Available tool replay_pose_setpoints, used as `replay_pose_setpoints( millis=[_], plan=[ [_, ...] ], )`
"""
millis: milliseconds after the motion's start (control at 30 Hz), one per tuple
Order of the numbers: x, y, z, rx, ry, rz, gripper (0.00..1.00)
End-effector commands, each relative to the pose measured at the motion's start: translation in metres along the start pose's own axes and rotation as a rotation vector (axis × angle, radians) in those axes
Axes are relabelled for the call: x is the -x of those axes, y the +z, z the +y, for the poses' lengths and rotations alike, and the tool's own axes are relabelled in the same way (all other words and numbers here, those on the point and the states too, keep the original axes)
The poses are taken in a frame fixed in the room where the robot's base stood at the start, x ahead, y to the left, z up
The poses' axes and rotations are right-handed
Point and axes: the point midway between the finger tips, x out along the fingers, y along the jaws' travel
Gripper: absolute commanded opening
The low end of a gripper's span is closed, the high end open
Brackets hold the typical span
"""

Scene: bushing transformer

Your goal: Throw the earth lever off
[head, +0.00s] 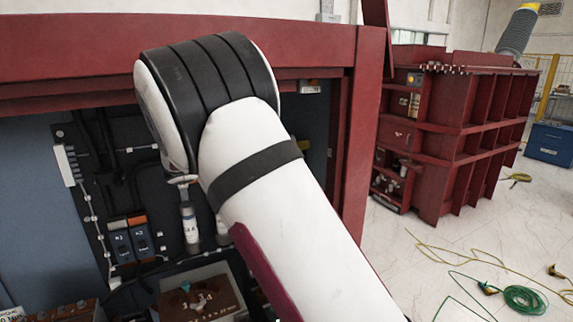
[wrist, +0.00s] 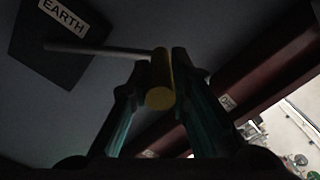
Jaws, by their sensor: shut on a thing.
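In the wrist view, a dark plate with a white EARTH label (wrist: 63,15) sits at the upper left. A grey lever rod (wrist: 95,49) runs from the plate to the right and ends at a yellow cylindrical handle (wrist: 160,85). My gripper (wrist: 162,80) has a finger on each side of the yellow handle and is shut on it. In the head view my white and black arm covers the middle of the picture, and my gripper, the lever and the EARTH plate are hidden there.
A red frame (head: 366,120) surrounds an open cabinet with a dark panel of wires and switches (head: 132,240). A large red ribbed transformer (head: 455,140) stands at the right. Green and yellow cables (head: 520,298) lie on the pale floor, with bare floor between them.

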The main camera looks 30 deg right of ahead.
Motion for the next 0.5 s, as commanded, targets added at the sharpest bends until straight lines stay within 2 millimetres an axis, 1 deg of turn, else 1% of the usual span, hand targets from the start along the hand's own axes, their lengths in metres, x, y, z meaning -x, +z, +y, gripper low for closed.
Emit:
replay_pose_setpoints(
  millis=[33,200,500],
  plan=[
    [0.0,0.006,0.001,-0.006,-0.002,-0.003,0.0],
    [0.0,0.015,0.003,-0.006,-0.002,-0.003,0.0],
    [0.0,0.019,0.004,-0.006,-0.001,-0.004,0.0]
  ],
)
